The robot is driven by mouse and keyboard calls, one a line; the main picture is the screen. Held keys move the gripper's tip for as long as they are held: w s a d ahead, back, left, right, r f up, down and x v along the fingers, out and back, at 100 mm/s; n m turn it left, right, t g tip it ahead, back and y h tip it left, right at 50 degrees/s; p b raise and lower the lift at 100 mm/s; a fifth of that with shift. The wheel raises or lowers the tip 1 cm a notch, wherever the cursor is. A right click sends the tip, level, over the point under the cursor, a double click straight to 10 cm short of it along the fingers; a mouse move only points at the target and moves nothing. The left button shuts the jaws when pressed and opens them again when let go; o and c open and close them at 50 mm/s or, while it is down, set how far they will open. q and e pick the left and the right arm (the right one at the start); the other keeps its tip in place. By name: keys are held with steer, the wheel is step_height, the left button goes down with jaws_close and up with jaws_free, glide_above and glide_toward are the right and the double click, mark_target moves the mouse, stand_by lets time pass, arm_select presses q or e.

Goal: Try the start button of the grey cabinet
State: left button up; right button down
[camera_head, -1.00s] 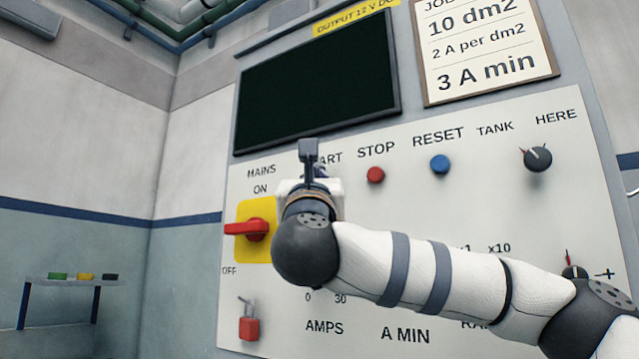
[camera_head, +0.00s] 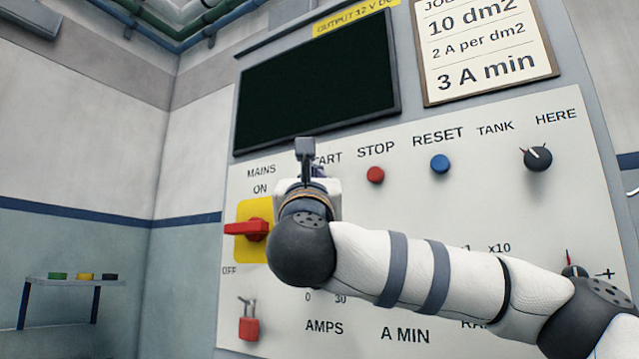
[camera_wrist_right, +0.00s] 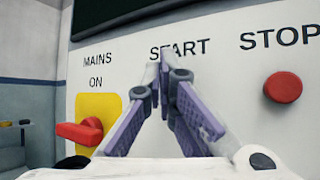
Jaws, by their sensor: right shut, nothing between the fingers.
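The grey cabinet (camera_head: 400,222) fills the middle and right of the head view, with a pale labelled front panel. The start button itself is hidden in both views; my right gripper covers the spot below the START label (camera_wrist_right: 180,49). My right gripper (camera_wrist_right: 164,66) is shut and empty, its purple-padded fingers meeting in front of that spot. In the head view only a bit of its fingers (camera_head: 319,171) shows behind my wrist. I cannot tell whether the fingertips touch the button. The cabinet's screen (camera_head: 318,88) is dark. My left gripper is not in view.
The red STOP button (camera_head: 375,175) and blue RESET button (camera_head: 440,164) are to the right. The red mains handle (camera_head: 246,230) on its yellow plate is close to the left. A red padlock (camera_head: 248,328) hangs below. A small shelf (camera_head: 75,283) stands far left.

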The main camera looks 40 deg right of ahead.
steer(key=shift+s+a, duration=0.15)
steer(key=shift+a, duration=0.2)
steer(key=shift+a, duration=0.1)
steer(key=shift+s+a, duration=0.35)
steer(key=shift+a, duration=0.4)
steer(key=shift+s+a, duration=0.3)
steer(key=shift+a, duration=0.45)
steer(key=shift+s+a, duration=0.35)
steer(key=shift+a, duration=0.4)
